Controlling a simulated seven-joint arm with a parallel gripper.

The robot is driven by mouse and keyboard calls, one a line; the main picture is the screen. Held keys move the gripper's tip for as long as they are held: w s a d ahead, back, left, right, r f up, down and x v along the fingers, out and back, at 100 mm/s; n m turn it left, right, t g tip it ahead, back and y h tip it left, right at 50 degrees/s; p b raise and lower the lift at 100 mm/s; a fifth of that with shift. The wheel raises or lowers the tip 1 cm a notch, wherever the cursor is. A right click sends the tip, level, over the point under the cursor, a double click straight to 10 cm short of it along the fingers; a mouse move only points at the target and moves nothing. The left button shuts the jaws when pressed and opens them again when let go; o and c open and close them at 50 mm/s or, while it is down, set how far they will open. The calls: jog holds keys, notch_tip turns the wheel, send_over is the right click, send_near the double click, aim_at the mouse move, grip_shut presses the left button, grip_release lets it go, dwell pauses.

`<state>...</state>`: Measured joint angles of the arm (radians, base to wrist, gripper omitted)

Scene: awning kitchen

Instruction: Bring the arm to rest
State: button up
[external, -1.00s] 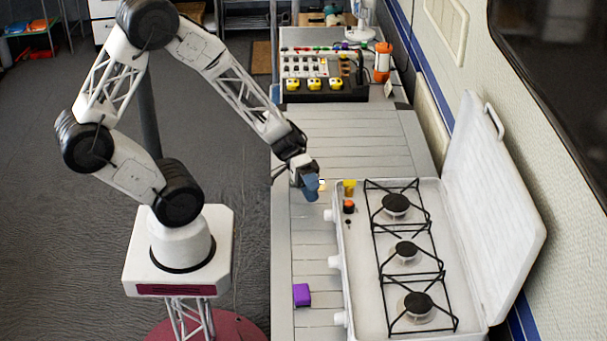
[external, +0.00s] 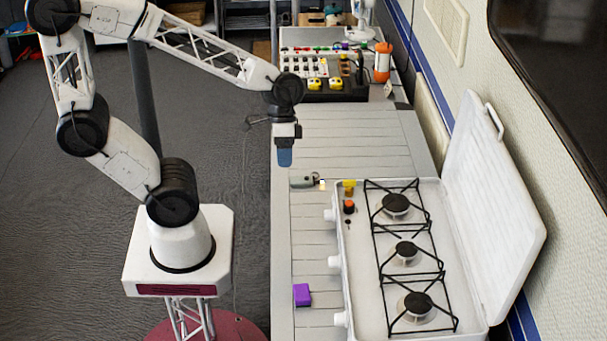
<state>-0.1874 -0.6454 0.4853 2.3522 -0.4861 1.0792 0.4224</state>
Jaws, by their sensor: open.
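My gripper (external: 285,157) is open and points down above the left edge of the grey slatted table (external: 350,145). Nothing shows between its blue fingers. A small grey-green object with a light tip (external: 304,182) lies on the table just below and to the right of my gripper, apart from it. My arm is bent up and back, with its forearm reaching across to the right.
A white camping stove (external: 357,285) with its lid (external: 490,210) open stands at the front right. Small yellow (external: 349,186) and orange-black (external: 348,207) items sit at its back left corner. A purple block (external: 302,295) lies left of it. A control panel (external: 330,85) and an orange lantern (external: 383,62) stand behind.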

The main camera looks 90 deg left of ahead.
notch_tip(320, 180, up, 9)
jog(key=s+t+y, duration=0.2)
jog(key=y, duration=0.3)
jog(key=shift+s+a+t, duration=0.3)
jog(key=shift+s+a, duration=0.1)
jog(key=shift+a, duration=0.05)
